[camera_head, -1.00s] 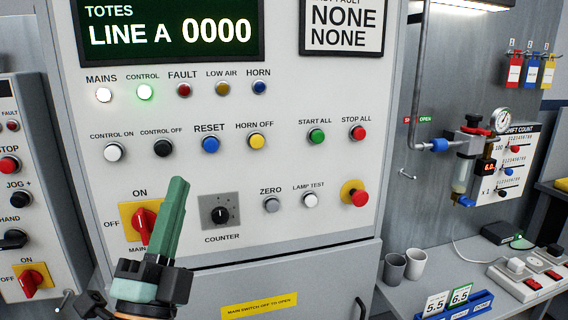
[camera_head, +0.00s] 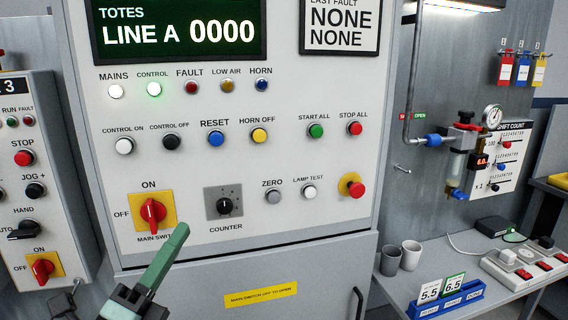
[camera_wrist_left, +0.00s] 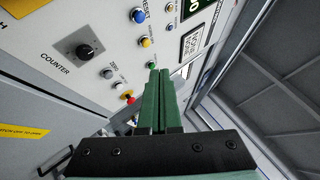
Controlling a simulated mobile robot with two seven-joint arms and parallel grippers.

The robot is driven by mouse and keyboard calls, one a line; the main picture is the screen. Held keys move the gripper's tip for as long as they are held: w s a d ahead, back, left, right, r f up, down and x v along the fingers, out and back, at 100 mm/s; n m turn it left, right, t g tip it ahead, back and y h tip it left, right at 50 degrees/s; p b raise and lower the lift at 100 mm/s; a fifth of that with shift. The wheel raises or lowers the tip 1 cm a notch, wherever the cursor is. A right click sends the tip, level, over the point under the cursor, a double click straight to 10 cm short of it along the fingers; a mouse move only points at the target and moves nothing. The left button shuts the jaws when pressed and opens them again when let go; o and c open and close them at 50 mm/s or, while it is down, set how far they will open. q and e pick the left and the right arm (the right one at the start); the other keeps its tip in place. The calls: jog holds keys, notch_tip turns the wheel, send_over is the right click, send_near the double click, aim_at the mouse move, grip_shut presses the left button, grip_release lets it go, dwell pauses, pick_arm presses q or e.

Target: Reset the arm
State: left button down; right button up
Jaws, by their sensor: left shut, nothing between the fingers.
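My left gripper (camera_head: 180,232) is in the lower left of the head view, its green fingers pointing up and to the right. The fingers are shut with nothing between them, and they also show in the left wrist view (camera_wrist_left: 158,75). In the head view their tips appear just below and right of the red main switch (camera_head: 153,212), whose handle stands upright toward ON. The blue RESET button (camera_head: 215,139) is above the fingers and clear of them. My right gripper is out of view.
The grey control panel (camera_head: 330,225) fills the middle. The display (camera_head: 180,30) reads LINE A 0000; the MAINS and CONTROL lamps are lit. A smaller panel (camera_head: 30,200) stands at left.

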pick_arm(q)
jog(key=a+f+n+g+y, duration=0.3)
jog(key=f+n, duration=0.2)
jog(key=f, duration=0.8)
jog(key=a+f+n+g+y, duration=0.25)
jog(key=f+n, duration=0.25)
jog(key=f, duration=0.7)
jog(key=s+a+f+n+g+y, duration=0.1)
jog(key=s+a+f+n+g, duration=0.3)
jog(key=s+f, duration=0.6)
jog(key=s+a+f+n+g+y, duration=0.1)
jog(key=s+a+f+n+g, duration=0.35)
jog(key=f, duration=0.85)
jog(key=s+d+n+t, duration=0.1)
jog(key=d+n, duration=0.5)
jog(key=d, duration=0.6)
jog(key=shift+s+d+t+h+p, duration=0.35)
jog(key=shift+s+t+p, duration=0.1)
jog(key=shift+s, duration=0.35)
